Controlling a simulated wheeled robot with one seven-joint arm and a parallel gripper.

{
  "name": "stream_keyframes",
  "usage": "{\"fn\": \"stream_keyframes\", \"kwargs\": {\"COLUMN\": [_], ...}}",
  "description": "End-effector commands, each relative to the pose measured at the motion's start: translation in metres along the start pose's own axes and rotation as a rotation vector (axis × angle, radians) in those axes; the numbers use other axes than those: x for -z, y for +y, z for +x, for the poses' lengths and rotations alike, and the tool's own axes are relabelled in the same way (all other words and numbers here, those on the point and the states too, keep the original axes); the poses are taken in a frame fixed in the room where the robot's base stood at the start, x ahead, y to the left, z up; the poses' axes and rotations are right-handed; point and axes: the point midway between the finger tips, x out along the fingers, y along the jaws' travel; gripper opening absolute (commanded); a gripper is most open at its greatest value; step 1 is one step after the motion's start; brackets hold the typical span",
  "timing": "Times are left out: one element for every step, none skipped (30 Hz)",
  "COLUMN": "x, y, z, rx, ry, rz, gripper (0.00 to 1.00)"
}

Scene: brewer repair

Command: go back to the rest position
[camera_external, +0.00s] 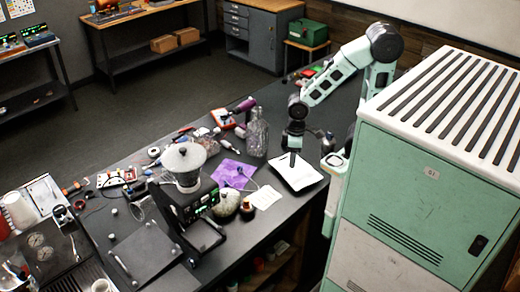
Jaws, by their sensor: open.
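My gripper (292,158) points down at the end of my mint-green arm (335,75), above a white square tray (306,182) with a dark rim on the dark workbench. The gripper is open and appears empty, though its fingers are small and dark here. I cannot tell how far above the tray the fingertips are. The coffee brewer (180,200), black with a grey round top, stands on the bench to the left of the tray.
A glass bottle (257,135) stands close behind and left of the gripper. A purple cloth (231,174) and a dark round pot (226,202) lie left of the tray. Tools clutter the bench's far edge. A tall green cabinet (425,185) fills the right foreground.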

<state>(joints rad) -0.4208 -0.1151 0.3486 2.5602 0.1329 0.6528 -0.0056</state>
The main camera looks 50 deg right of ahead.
Motion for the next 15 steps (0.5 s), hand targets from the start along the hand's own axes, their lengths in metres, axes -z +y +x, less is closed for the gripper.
{"fn": "stream_keyframes", "kwargs": {"x": [0.0, 0.0, 0.0, 0.0, 0.0, 0.0, 0.0, 0.0, 0.0, 0.0, -0.001, -0.001, -0.001, -0.002, -0.002], "y": [0.0, 0.0, 0.0, 0.0, 0.0, 0.0, 0.0, 0.0, 0.0, 0.001, 0.001, 0.001, 0.002, 0.002, 0.003], "z": [0.0, 0.0, 0.0, 0.001, 0.001, 0.003, 0.005, 0.008, 0.013, 0.018, 0.024, 0.033, 0.04, 0.048, 0.059], "rx": [0.001, 0.001, 0.001, 0.001, 0.001, 0.001, 0.001, 0.001, 0.001, 0.001, 0.001, 0.001, 0.001, 0.001, 0.0], "ry": [0.0, 0.0, 0.0, 0.0, 0.0, 0.0, 0.0, 0.0, 0.0, 0.0, 0.0, 0.0, -0.001, -0.001, -0.001], "rz": [0.0, 0.0, 0.001, 0.001, 0.001, 0.001, 0.001, 0.001, 0.001, 0.001, 0.001, 0.001, 0.0, 0.0, 0.0], "gripper": [0.45, 0.45, 0.45, 0.45, 0.45, 0.45, 0.45, 0.45, 0.45, 0.45, 0.45, 0.45, 0.45, 0.45, 0.45]}}
